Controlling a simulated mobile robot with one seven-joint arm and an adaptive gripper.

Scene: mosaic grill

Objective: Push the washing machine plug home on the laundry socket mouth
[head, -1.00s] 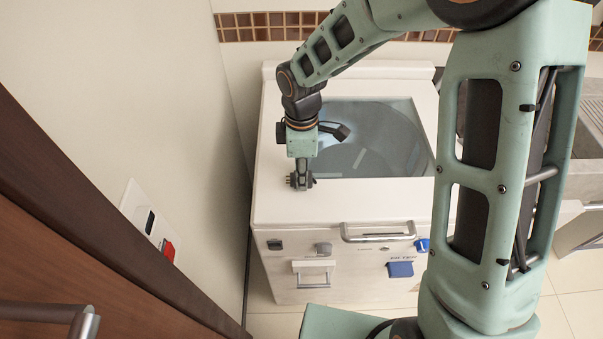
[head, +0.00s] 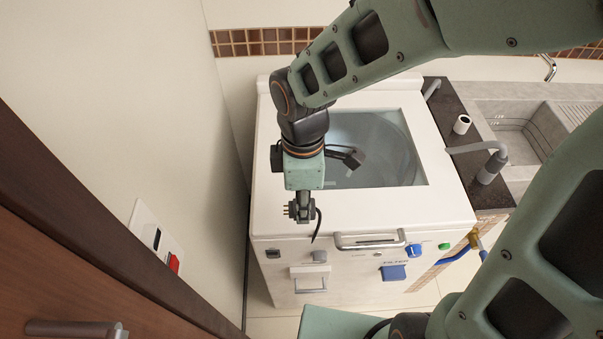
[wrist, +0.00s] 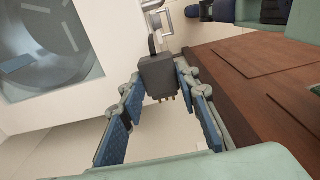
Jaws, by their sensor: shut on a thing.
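My gripper (head: 303,206) is shut on the dark grey washing machine plug (wrist: 157,76). It hangs over the front part of the washing machine top in the head view. The plug's prongs point left there, toward the wall, and its cord hangs down on the right. In the wrist view the plug sits between the blue finger pads, prongs toward the bottom of the picture. The laundry socket (head: 147,221) is a white wall plate at lower left with a dark mouth and a red switch (head: 174,263). The plug is well apart from it.
The white washing machine (head: 430,213) stands below my gripper, with a front handle (head: 372,242) and knobs. A brown door (head: 90,260) with a metal handle (head: 75,330) borders the lower left. A sink (head: 530,125) is at right. Open air lies between plug and socket.

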